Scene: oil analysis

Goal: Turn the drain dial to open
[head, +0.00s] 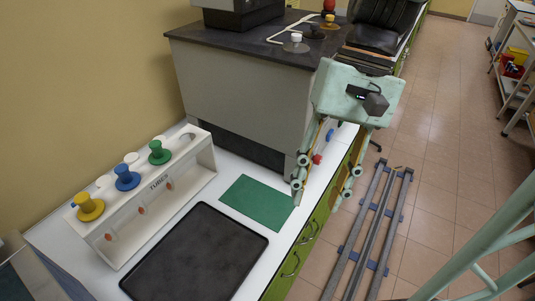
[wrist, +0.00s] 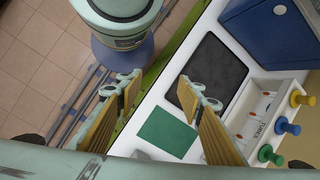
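My gripper (head: 316,202) is open and empty, its two fingers pointing down beside the green mat, above the bench's front edge. In the wrist view the gripper (wrist: 161,80) shows its fingers wide apart with nothing between them. No dial is clearly readable as the drain dial. A small red knob-like part (head: 317,159) and a blue one (head: 330,134) show at the front of the grey cabinet (head: 235,98), partly behind my gripper. I cannot tell whether either is the drain dial, or how it is turned.
A white tube rack (head: 125,228) with yellow, blue and green stoppers stands at the left. A black tray (head: 196,262) and a green mat (head: 258,203) lie on the white bench. Stoppered items, one white-topped (head: 296,38), stand on the cabinet's dark top. A blue box (wrist: 270,30) stands beyond the tray.

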